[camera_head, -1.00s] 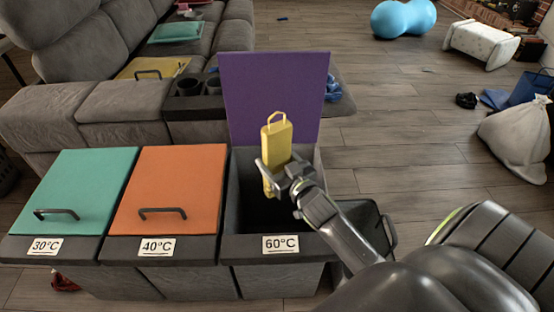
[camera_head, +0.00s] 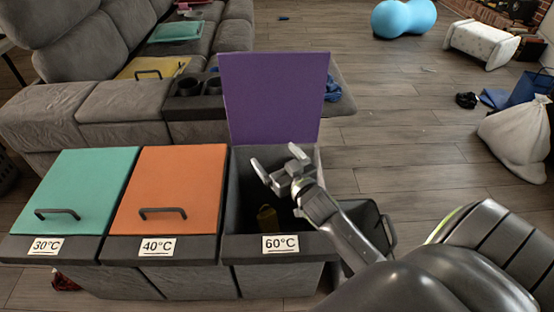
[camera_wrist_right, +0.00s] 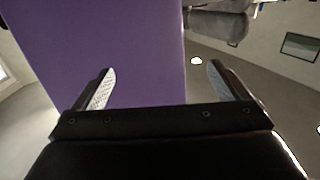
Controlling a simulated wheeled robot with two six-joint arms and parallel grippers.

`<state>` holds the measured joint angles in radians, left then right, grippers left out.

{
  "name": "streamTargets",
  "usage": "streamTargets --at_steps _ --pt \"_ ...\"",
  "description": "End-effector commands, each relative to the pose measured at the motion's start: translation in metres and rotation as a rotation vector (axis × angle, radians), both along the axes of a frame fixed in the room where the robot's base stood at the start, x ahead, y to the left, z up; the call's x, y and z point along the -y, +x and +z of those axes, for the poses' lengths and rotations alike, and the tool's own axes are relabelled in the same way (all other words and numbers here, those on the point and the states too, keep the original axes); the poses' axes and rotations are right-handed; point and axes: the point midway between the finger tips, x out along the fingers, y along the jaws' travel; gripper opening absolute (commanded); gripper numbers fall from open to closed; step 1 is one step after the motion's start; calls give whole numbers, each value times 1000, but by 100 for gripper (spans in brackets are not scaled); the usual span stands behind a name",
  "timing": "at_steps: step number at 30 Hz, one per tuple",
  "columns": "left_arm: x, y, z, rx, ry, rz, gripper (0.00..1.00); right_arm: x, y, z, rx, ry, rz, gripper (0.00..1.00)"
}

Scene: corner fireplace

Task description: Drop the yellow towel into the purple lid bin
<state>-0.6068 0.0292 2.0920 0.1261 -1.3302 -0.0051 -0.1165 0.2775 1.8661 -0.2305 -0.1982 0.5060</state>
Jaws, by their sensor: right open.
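The yellow towel (camera_head: 267,218) is low inside the purple lid bin, in shadow, and only partly visible. The bin (camera_head: 232,225) is dark grey, marked 60°C, and its purple lid (camera_head: 275,97) stands upright and open at the back. My right gripper (camera_head: 276,163) is open and empty above the bin's opening, apart from the towel. In the right wrist view its two fingers (camera_wrist_right: 160,85) are spread with nothing between them, and the purple lid (camera_wrist_right: 110,50) fills much of the background. My left gripper is not in view.
An orange-lidded bin (camera_head: 172,185) marked 40°C and a teal-lidded bin (camera_head: 85,180) marked 30°C stand closed to the left. A grey sofa (camera_head: 120,105) is behind them. Open wooden floor (camera_head: 400,140) lies to the right, with a white sack (camera_head: 517,135) farther right.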

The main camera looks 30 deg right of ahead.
Motion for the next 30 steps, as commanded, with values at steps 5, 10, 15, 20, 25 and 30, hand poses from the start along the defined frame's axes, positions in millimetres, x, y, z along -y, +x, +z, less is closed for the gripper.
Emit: streamTargets --at_steps 5,10,15,20,25,30 --pt "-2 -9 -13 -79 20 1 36 0 0 43 6 -2 2 95" --pt "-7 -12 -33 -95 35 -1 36 0 0 68 5 -3 2 95" --pt "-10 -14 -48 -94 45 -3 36 0 0 83 5 -2 2 95" --pt "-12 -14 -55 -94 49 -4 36 0 0 89 3 -3 2 95" --pt "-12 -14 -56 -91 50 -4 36 0 0 90 3 -2 2 95" --pt "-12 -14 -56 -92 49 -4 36 0 0 89 3 -2 2 95"
